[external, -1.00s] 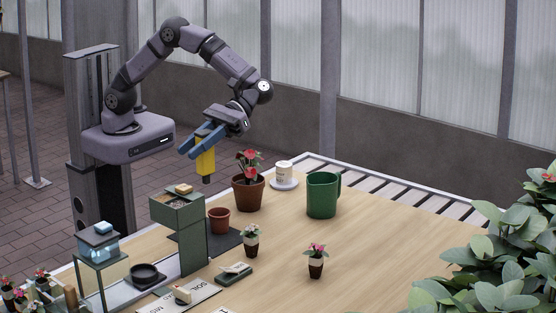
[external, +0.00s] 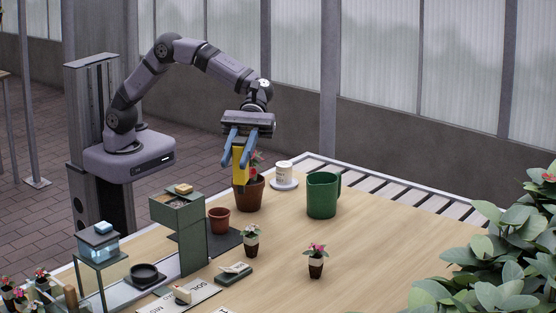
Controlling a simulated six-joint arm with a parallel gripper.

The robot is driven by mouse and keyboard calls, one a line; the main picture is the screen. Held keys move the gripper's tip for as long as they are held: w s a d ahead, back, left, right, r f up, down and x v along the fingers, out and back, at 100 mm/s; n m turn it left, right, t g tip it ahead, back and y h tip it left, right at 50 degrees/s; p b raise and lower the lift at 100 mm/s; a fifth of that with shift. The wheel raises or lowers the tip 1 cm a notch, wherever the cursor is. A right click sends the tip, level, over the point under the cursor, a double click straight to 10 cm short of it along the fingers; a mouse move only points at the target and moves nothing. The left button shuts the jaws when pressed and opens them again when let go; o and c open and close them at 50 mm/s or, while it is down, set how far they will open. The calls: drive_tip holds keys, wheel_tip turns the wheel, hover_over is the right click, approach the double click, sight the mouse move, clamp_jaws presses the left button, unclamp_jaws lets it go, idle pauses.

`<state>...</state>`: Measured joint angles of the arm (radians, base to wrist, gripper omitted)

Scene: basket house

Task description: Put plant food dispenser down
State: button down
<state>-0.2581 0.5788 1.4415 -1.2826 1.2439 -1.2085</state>
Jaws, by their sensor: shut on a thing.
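A green pitcher (external: 322,195) and a white cup on a saucer (external: 285,175) stand to the right. An empty small pot (external: 219,220) on a dark mat and a green stand (external: 180,225) are at the left. The table's right middle (external: 390,245) is bare.

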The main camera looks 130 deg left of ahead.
drive_tip(key=w+a+n+t+y, duration=0.3)
drive_tip(key=w+a+n+t, duration=0.1)
drive_tip(key=w, duration=0.1)
wheel_tip(320, 180, down, 10)
drive_tip(key=shift+f+b, duration=0.25)
drive_tip(key=shift+b, duration=0.1)
idle(0.5)
drive_tip(key=shift+w+f+g, duration=0.1)
drive_tip(key=shift+g, duration=0.2)
drive_tip(key=shift+f, duration=0.1)
drive_tip(key=c, duration=1.4)
unclamp_jaws()
